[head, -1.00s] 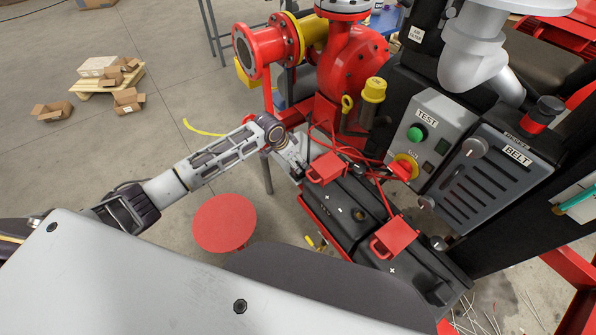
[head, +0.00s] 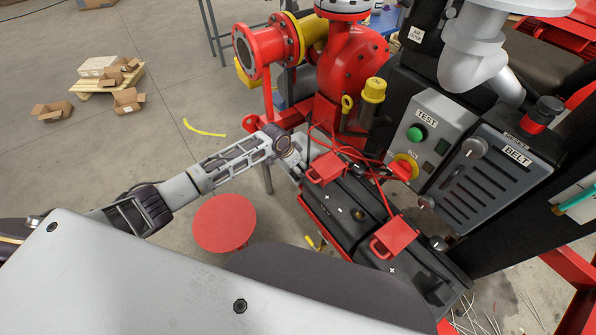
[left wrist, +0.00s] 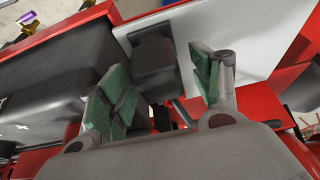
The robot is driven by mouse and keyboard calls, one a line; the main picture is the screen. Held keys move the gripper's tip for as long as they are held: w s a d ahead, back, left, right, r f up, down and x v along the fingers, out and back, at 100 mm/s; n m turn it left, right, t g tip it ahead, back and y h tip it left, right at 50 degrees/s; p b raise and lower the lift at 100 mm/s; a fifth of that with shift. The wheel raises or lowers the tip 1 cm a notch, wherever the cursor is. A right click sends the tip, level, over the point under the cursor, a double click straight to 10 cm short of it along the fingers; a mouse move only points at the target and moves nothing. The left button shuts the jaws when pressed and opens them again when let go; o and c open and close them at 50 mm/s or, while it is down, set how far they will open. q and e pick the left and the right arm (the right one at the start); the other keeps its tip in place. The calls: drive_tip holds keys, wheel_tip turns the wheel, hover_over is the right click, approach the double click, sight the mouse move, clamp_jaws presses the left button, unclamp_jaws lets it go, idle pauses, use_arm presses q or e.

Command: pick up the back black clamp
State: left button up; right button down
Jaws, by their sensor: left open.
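A dark, blocky object that looks like the black clamp (left wrist: 154,62) shows in the left wrist view, against a light grey panel. My left gripper (left wrist: 160,78) is open, with its green-padded fingers on either side of this object in the picture. I cannot tell whether they touch it or how deep it lies between them. In the head view my left gripper (head: 296,170) is beside the far end of the black batteries, mostly hidden by its own wrist. I cannot make out the black clamp there. My right gripper is not in view.
Two red clamps (head: 327,168) (head: 398,235) sit on the black batteries (head: 345,208), with red cables around them. The red pump (head: 352,65) stands behind, and the grey control panel (head: 430,135) is to the right. A round red stool (head: 224,222) stands left on open floor.

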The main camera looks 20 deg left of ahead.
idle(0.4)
use_arm(q)
drive_tip(key=c, duration=1.3)
drive_tip(key=shift+r, duration=0.1)
drive_tip(key=shift+r, duration=4.95)
